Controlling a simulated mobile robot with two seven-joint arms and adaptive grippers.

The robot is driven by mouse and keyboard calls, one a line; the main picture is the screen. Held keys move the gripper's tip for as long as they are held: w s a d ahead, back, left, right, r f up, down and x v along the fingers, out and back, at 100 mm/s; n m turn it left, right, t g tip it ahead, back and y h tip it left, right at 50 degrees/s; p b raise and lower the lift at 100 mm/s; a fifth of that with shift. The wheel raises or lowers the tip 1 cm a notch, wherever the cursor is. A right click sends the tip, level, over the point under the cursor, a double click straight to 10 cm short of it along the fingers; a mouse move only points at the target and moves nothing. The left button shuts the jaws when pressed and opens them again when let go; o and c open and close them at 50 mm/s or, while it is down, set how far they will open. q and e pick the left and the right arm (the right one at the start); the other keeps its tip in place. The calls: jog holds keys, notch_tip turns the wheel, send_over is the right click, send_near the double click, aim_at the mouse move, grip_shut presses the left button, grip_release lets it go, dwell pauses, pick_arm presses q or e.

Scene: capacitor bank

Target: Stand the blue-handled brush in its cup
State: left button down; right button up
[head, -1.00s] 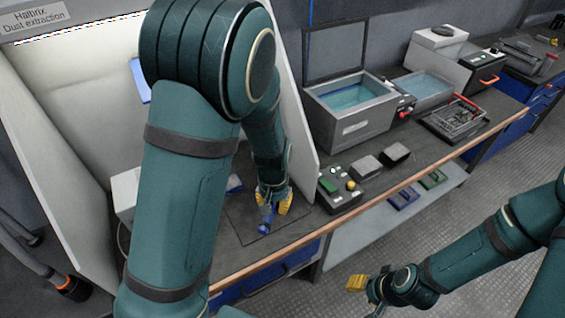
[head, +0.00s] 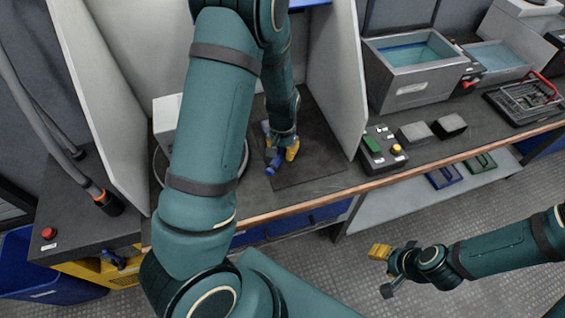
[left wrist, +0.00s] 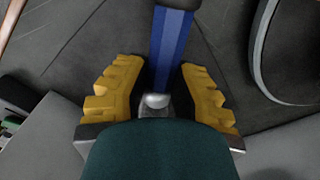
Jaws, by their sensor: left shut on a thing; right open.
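My left gripper (head: 283,152) has yellow fingers and is low over the dark bench inside the white-walled enclosure. It is shut on the blue-handled brush (head: 272,166), whose blue end shows beside the fingers. In the left wrist view the blue handle (left wrist: 172,45) runs up between the two yellow fingers, with a dark part at its top edge. The brush's bristles are not clearly seen. I cannot make out the cup. My right gripper (head: 380,252) is open and empty, in front of the bench.
A dark mat (head: 318,178) lies under and right of my left gripper. The enclosure's right wall (head: 338,80) stands close by. Beyond it are a button box (head: 382,150), grey blocks (head: 414,133) and a metal bath (head: 405,90). A hose (head: 105,200) hangs left.

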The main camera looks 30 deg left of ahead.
aim_at(283, 165)
pick_arm(q)
jog(key=shift+f+b, duration=0.6)
jog(key=shift+f, duration=1.9)
jog(key=shift+f, duration=0.1)
jog(key=c, duration=0.9)
grip_release()
jog(key=shift+r, duration=0.45)
notch_tip(283, 165, up, 11)
jog(key=p, duration=0.3)
jog(key=shift+r+p, duration=0.2)
jog(key=shift+p, duration=0.2)
jog(key=shift+s+f, duration=0.1)
